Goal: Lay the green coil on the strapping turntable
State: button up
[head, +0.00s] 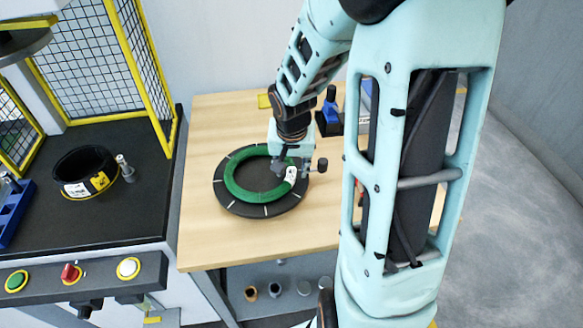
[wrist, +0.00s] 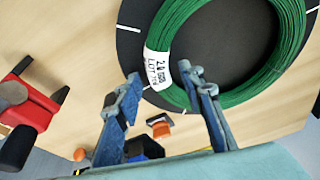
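The green coil (head: 232,186) lies flat on the strapping turntable (head: 232,205), a black disc with white tick marks on the wooden table. It looks roughly centred, with dark disc showing inside and around it. In the wrist view the coil (wrist: 258,87) has a white printed label (wrist: 157,67) on its near side. My gripper (head: 300,170) is at the coil's right edge by the label. In the wrist view my gripper (wrist: 158,78) has its fingers apart, one outside the ring and one over its inner side. I cannot tell whether they touch it.
A red tool (wrist: 28,110) lies on the table (head: 215,120) in the wrist view. A blue tool (head: 329,112) stands behind my gripper. At left is a machine with a black top (head: 60,225), a black ring-shaped cup (head: 85,170) and yellow-framed mesh guards. The table's front left is clear.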

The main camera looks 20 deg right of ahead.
jog(key=p+v, duration=0.1)
jog(key=v, duration=1.1)
jog(key=shift+w, duration=0.1)
